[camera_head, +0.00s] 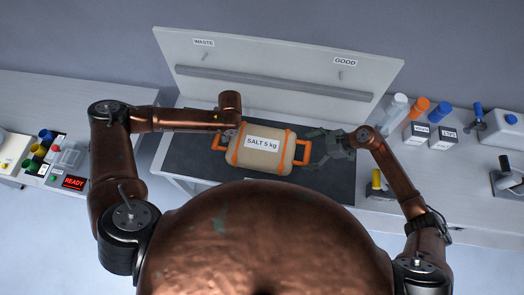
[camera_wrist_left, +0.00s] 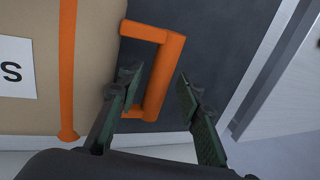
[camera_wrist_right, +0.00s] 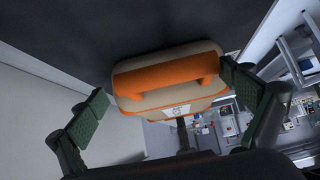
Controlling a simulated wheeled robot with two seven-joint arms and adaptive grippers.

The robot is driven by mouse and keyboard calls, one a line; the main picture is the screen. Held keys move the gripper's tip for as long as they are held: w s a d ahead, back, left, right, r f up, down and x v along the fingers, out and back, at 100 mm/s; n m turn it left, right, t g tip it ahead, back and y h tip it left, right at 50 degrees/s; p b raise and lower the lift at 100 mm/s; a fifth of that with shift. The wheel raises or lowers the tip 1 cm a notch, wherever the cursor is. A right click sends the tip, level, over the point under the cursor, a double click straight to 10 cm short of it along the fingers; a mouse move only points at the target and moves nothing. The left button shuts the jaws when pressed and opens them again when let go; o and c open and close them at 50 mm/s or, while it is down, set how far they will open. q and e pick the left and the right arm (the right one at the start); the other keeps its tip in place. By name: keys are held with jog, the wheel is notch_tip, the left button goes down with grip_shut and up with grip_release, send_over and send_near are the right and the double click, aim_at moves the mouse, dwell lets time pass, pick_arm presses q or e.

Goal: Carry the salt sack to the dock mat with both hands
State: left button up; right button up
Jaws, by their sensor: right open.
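The salt sack (camera_head: 265,162), beige with orange straps and a "SALT 5 kg" label, lies on a dark grey mat (camera_head: 335,188); I cannot tell whether this is the dock mat. It has an orange handle at each end. My left gripper (camera_wrist_left: 158,80) is open, its fingers on either side of the left handle's bar (camera_wrist_left: 163,75), apart from it; the head view mostly hides it behind the wrist. My right gripper (camera_head: 318,147) is open beside the right handle (camera_head: 303,152). In the right wrist view that handle (camera_wrist_right: 165,76) lies ahead between the spread fingers.
A raised white panel (camera_head: 280,60) with "WASTE" and "GOOD" labels stands behind the mat. Coloured cups and a red "READY" display (camera_head: 73,182) are on the left bench. The front of the mat is clear.

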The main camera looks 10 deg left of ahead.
jog(key=shift+s, duration=0.25)
jog(key=shift+s+r, duration=0.1)
jog(key=shift+r, duration=0.05)
pick_arm(q)
jog(key=s+v, duration=0.1)
jog(key=v, duration=1)
jog(key=shift+r, duration=0.15)
pick_arm(e)
jog(key=v, duration=1.2)
jog(key=shift+d, duration=0.1)
